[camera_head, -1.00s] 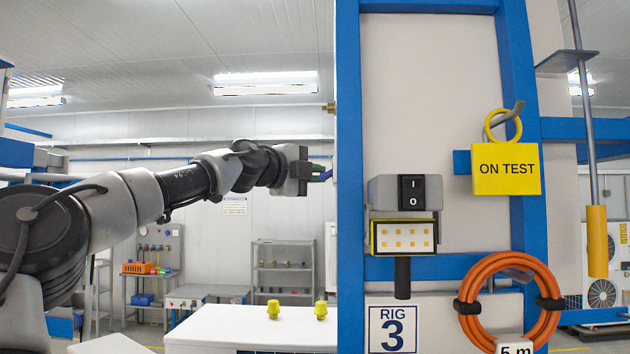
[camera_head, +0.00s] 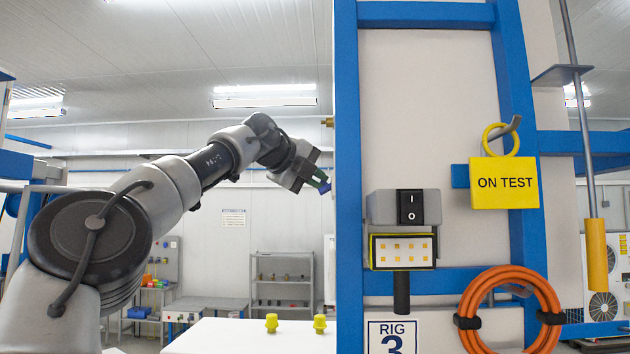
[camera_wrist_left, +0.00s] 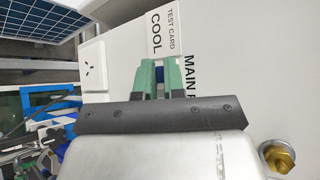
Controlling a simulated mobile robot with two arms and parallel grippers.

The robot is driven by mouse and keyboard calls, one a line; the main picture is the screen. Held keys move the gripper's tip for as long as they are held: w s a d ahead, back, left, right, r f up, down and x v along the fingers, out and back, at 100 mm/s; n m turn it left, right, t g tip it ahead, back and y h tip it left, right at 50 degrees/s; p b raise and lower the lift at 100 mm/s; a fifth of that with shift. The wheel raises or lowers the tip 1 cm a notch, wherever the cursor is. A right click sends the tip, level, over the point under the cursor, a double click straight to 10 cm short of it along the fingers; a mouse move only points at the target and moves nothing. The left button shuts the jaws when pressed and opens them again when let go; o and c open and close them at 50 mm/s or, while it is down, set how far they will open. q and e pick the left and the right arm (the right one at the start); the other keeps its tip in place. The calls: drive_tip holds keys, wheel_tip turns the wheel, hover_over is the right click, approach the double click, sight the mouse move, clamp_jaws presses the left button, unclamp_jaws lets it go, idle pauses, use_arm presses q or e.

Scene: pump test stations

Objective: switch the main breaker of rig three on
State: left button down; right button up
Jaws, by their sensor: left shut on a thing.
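My left gripper (camera_head: 322,184) is at the left edge of the rig three frame, angled down to the right. Its green fingers also show in the left wrist view (camera_wrist_left: 165,78), shut on a small blue piece (camera_wrist_left: 160,75). Most of that piece is hidden, so I cannot tell whether it is the breaker's handle. Beside it is a pale panel with cut-off lettering "MAIN P" (camera_wrist_left: 190,75). A black rocker switch (camera_head: 411,207) marked I above O sits on a grey box above the RIG 3 label (camera_head: 392,338); its position is unclear. My right gripper is not in view.
A white "TEST CARD COOL" (camera_wrist_left: 162,30) is just beyond the fingers. A white socket (camera_wrist_left: 95,70) and a brass fitting (camera_wrist_left: 278,158) are nearby. A yellow ON TEST tag (camera_head: 503,183) and an orange hose coil (camera_head: 508,275) hang on the blue frame (camera_head: 346,150).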

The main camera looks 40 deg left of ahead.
use_arm(q)
drive_tip(key=shift+f, duration=0.2)
drive_tip(key=c, duration=1.5)
unclamp_jaws()
drive_tip(key=shift+d+r, duration=0.1)
drive_tip(key=b+v, duration=0.2)
drive_tip(key=v, duration=0.8)
drive_tip(key=shift+s+b, duration=0.35)
drive_tip(key=shift+r, duration=0.15)
